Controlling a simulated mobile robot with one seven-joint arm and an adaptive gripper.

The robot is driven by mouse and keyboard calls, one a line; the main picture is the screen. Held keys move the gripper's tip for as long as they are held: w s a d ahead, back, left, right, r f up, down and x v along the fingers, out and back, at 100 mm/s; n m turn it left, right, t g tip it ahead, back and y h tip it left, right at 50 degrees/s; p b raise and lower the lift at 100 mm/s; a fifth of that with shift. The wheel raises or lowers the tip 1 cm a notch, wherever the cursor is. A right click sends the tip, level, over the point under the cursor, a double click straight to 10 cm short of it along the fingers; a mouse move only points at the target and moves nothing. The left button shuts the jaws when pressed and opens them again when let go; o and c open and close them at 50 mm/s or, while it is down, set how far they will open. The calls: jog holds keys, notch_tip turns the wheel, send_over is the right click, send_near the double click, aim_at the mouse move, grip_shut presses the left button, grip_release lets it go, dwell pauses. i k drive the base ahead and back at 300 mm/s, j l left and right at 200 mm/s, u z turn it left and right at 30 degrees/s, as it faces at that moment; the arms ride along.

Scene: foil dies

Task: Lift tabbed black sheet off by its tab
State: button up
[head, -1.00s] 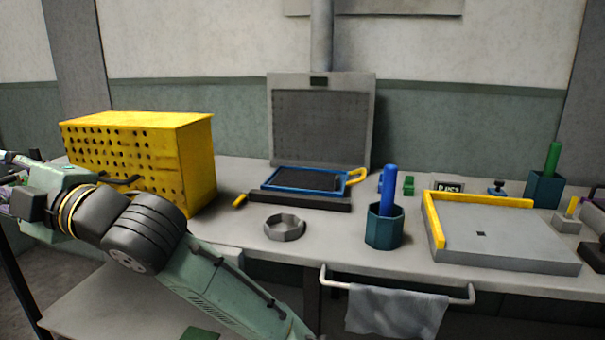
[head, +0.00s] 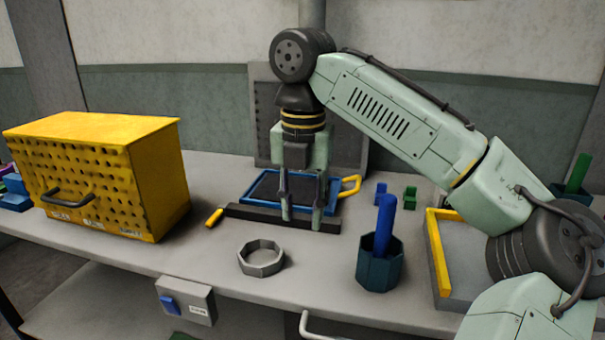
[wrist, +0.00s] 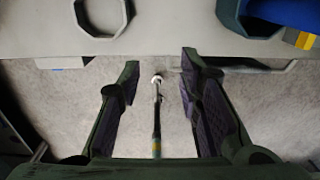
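A dark sheet (head: 270,188) lies inside a blue-rimmed frame (head: 329,205) at the back of the bench. A yellow loop handle (head: 350,186) sticks out at the frame's right side. I cannot make out a tab on the sheet. My gripper (head: 301,218) points down, open and empty, and covers part of the frame in the head view. In the wrist view the gripper (wrist: 156,75) has its fingers wide apart, with floor beyond and the bench's front edge above. So it is in front of the bench, not over the sheet.
A black bar (head: 250,213) lies before the frame. A grey ring (head: 261,257) and a teal cup (head: 380,268) with a blue stick stand nearer the front edge. A yellow perforated box (head: 90,175) fills the left; a grey plate with a yellow border (head: 437,250) lies right.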

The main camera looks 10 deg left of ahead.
aim_at(304, 190)
jog(key=i, duration=0.95)
